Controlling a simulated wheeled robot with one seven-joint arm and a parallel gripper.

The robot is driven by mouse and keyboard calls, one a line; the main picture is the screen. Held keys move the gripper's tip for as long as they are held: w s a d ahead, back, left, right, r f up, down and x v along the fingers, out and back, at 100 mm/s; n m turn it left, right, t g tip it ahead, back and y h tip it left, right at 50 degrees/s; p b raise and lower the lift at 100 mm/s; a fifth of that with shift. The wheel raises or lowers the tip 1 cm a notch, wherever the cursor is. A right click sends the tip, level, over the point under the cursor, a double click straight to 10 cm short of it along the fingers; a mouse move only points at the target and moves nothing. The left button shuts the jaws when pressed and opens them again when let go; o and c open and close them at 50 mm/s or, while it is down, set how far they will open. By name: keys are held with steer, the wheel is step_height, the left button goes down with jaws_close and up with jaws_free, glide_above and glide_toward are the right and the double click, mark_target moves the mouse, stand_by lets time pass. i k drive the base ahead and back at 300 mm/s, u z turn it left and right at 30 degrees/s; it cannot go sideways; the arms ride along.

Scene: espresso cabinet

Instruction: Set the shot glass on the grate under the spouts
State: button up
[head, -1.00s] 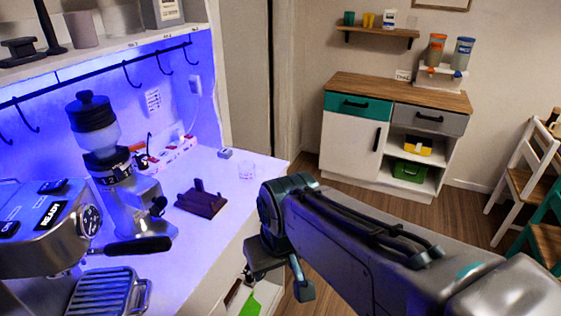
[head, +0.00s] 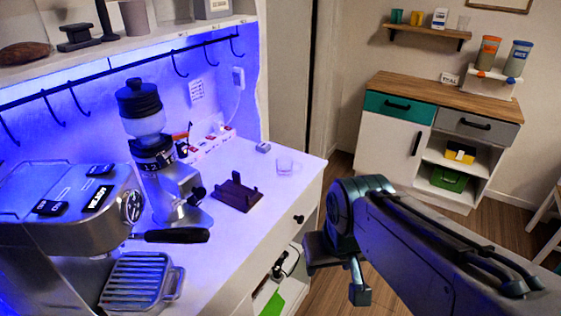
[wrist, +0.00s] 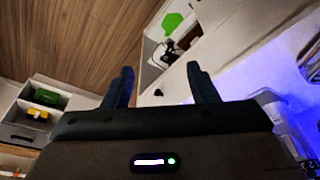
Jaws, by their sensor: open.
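A small clear shot glass (head: 288,166) stands upright on the white counter, near its far right corner, in the head view. The espresso machine (head: 75,215) is at the left, with a black-handled portafilter (head: 170,236) sticking out to the right. The slatted metal grate (head: 138,282) lies at its front foot. The spouts cannot be made out. My gripper (head: 335,280) hangs off the counter's front edge, lower right of the glass and apart from it. In the wrist view my gripper (wrist: 160,85) shows two spread fingers with nothing between them.
A grinder (head: 160,160) stands beside the machine. A dark tamping stand (head: 237,192) sits between grinder and glass. Hooks hang from a rail (head: 150,62) above. A low cabinet (head: 395,140) stands at the far right. The counter front has bare room.

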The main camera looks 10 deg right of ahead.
mark_target(135, 276)
steer(key=z, duration=0.05)
steer(key=k, duration=0.5)
steer(key=z, duration=1.95)
steer(key=i, duration=1.3)
steer(key=u, duration=3.75)
steer(key=i, duration=0.6)
steer(key=z, duration=0.15)
